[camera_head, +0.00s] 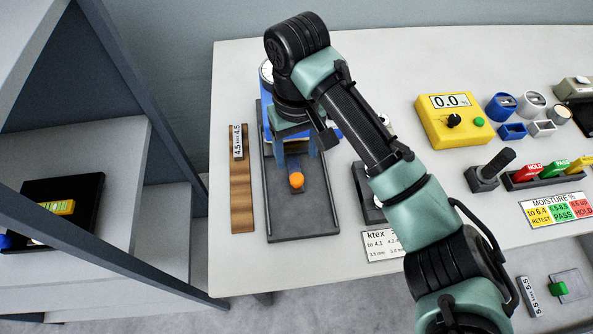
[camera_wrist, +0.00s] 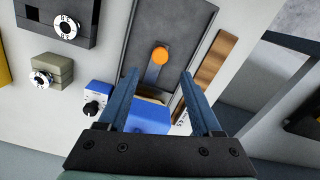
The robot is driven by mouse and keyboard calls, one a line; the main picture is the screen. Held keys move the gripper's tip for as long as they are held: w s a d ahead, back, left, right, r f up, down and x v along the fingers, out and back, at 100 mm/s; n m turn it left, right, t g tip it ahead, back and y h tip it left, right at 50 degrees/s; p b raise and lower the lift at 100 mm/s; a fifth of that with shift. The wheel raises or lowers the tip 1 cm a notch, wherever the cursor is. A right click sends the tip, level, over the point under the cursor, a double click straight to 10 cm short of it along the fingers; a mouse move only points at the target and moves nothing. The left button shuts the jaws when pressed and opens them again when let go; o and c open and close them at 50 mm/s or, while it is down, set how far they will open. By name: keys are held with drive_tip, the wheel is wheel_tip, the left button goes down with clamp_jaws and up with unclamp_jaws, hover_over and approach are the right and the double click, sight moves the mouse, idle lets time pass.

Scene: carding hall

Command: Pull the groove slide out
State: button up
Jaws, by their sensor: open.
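An orange ball knob (camera_head: 296,180) sits at the front end of a short grey bar, which I take as the groove slide, over a dark tray-like base (camera_head: 305,220). In the wrist view the knob (camera_wrist: 160,55) and its bar (camera_wrist: 152,75) lead back to a blue block (camera_wrist: 150,118). My gripper (camera_head: 297,155) is open above the base, behind the knob in the head view. In the wrist view its two blue fingers (camera_wrist: 160,74) stand wide apart, either side of the bar's line, with nothing held between them. My arm hides much of the blue device.
A wooden strip (camera_head: 241,195) with a 4.5 label lies left of the base. A second dark device (camera_head: 366,190) and a ktex card (camera_head: 384,246) are at right. A yellow meter (camera_head: 452,120) stands farther right. The table's front edge is close.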

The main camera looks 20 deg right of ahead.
sight(297, 177)
wheel_tip(297, 177, down, 8)
drive_tip(key=shift+f, duration=0.1)
drive_tip(key=shift+c, duration=0.2)
clamp_jaws()
idle(1.4)
